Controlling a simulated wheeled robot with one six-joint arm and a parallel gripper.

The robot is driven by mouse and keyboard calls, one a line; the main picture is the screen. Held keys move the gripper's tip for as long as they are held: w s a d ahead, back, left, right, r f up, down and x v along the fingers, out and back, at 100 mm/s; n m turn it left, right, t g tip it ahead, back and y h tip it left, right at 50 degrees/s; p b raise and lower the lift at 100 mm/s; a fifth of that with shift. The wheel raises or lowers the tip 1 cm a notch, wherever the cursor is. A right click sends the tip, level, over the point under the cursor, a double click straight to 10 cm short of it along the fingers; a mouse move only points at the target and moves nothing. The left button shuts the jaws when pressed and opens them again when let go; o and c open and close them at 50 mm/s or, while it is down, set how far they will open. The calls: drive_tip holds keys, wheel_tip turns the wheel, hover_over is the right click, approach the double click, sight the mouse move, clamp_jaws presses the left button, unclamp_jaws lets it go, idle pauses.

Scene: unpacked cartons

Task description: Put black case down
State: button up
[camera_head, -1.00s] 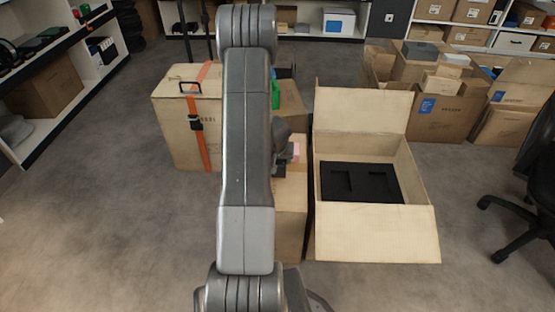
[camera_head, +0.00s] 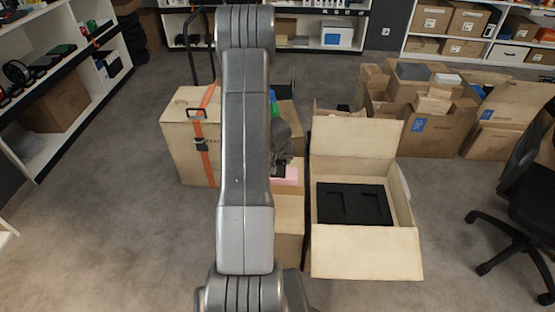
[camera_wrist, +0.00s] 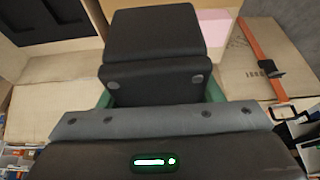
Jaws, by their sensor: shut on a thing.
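The black case (camera_wrist: 155,45) fills the upper middle of the wrist view, with a seam across it and two round grey spots near its lower edge. My gripper (camera_wrist: 160,95) is shut on it, a green finger at each side. In the head view my arm hides most of the gripper, and only a dark bit of the case (camera_head: 279,171) shows beside the arm. It is over or near a carton with a pink patch (camera_head: 288,177). I cannot tell whether the case touches anything below.
An open carton (camera_head: 364,253) with a black insert stands right of my arm. A carton with an orange strap (camera_head: 180,150) stands left. More cartons (camera_head: 433,135) and an office chair (camera_head: 525,190) are at the right. Bare floor (camera_head: 100,230) lies at the left.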

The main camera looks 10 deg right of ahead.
wheel_tip(320, 180, up, 2)
drive_tip(key=shift+p, duration=0.55)
drive_tip(key=a+r+n+y+p, duration=0.1)
drive_tip(key=a+r+n+p, duration=0.2)
drive_tip(key=a+r+p, duration=1)
drive_tip(key=m+h+b, duration=0.1)
drive_tip(key=m+b, duration=0.2)
drive_tip(key=b, duration=3)
hover_over(277, 197)
drive_tip(key=s, duration=0.2)
wheel_tip(277, 197, down, 21)
drive_tip(key=f+b, duration=0.2)
drive_tip(key=f, duration=0.3)
drive_tip(key=f+b, duration=0.2)
drive_tip(key=f, duration=0.3)
drive_tip(key=shift+w+a+f, duration=0.15)
drive_tip(key=shift+a, duration=0.05)
drive_tip(key=shift+f, duration=0.25)
drive_tip(key=o, duration=1.3)
